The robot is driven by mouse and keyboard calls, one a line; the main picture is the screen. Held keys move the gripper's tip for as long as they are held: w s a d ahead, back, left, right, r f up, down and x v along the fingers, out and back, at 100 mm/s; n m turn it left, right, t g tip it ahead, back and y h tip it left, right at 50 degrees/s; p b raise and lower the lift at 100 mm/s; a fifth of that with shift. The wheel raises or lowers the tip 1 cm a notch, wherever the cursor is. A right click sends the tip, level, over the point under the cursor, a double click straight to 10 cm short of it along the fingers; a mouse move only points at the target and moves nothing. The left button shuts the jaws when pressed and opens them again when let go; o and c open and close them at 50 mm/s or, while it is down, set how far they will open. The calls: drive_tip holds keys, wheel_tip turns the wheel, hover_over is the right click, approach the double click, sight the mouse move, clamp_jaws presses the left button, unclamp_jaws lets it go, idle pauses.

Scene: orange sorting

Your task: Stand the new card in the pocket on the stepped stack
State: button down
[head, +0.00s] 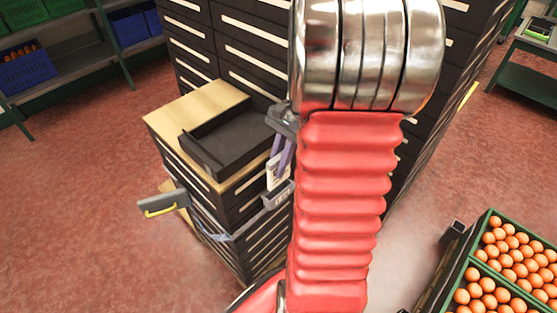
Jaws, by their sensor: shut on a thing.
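My gripper (283,155) shows in part at the left of my red arm, with purple-grey fingers pointing down. It is shut on a white card (271,171), held roughly upright at the right side of the stepped stack (228,198). A grey pocket (279,196) is on the stack's side just below the card. Whether the card's lower edge is inside the pocket or only above it, I cannot tell. My arm hides what lies to the right of the pocket.
A black tray (205,158) lies on the stack's wooden top. A grey plate with a yellow handle (161,210) juts out left. Tall dark drawer cabinets (240,50) stand behind. Green crates of oranges (468,262) are at lower right. The red floor at left is clear.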

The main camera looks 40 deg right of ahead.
sight(277, 185)
drive_tip(key=shift+f, duration=3.55)
drive_tip(key=c, duration=1.7)
unclamp_jaws()
drive_tip(key=shift+o, duration=0.2)
drive_tip(key=v, duration=1.3)
drive_tip(key=shift+r, duration=0.35)
drive_tip(key=shift+d+r, duration=0.1)
